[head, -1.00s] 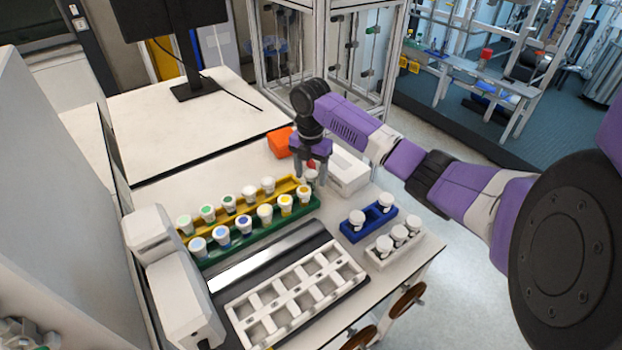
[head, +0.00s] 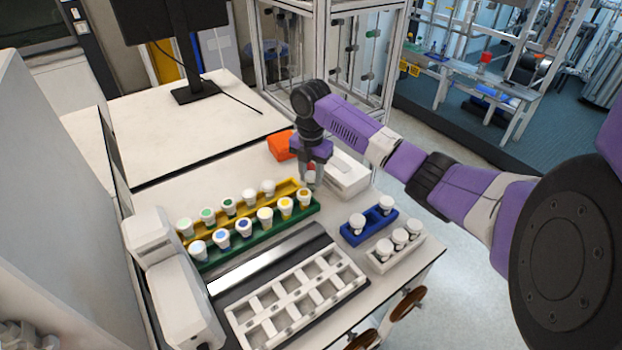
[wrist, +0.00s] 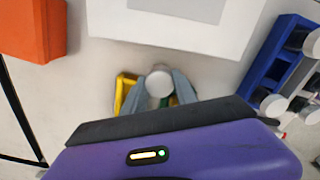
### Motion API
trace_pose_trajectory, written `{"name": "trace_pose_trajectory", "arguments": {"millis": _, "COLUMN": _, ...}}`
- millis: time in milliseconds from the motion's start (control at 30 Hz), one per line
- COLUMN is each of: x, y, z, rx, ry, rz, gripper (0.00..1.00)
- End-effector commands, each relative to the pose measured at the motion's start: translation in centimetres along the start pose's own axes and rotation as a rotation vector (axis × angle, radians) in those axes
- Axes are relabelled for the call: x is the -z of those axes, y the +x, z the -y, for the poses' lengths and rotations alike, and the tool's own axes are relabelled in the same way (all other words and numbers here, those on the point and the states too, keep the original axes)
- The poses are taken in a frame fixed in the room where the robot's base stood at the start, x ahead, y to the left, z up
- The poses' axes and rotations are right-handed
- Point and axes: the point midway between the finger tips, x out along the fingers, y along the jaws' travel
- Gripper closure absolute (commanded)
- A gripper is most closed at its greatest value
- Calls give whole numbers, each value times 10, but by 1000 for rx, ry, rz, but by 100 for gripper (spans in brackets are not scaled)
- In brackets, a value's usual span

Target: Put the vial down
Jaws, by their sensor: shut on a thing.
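My gripper (head: 311,180) is shut on a vial with a pale round cap (wrist: 158,82). In the wrist view its grey fingers (wrist: 157,92) stand on both sides of the cap. In the head view the vial is mostly hidden by the fingers, just beyond the right end of the yellow rack (head: 292,183) and green rack (head: 213,263). Yellow and green show beneath the vial in the wrist view. I cannot tell whether the vial touches anything below it.
The yellow and green racks hold several capped vials. A white box (head: 348,178) and an orange box (head: 281,146) stand close to the gripper. A blue rack (head: 378,232) and a small white rack (head: 378,266) with vials are at the right. A white empty tray (head: 290,300) lies in front.

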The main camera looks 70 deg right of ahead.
Motion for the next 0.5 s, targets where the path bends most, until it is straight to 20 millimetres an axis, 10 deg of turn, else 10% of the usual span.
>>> {"name": "trace_pose_trajectory", "arguments": {"millis": 500, "x": -1, "y": -113, "z": 0, "rx": -2, "ry": -2, "rz": 7, "gripper": 100}}
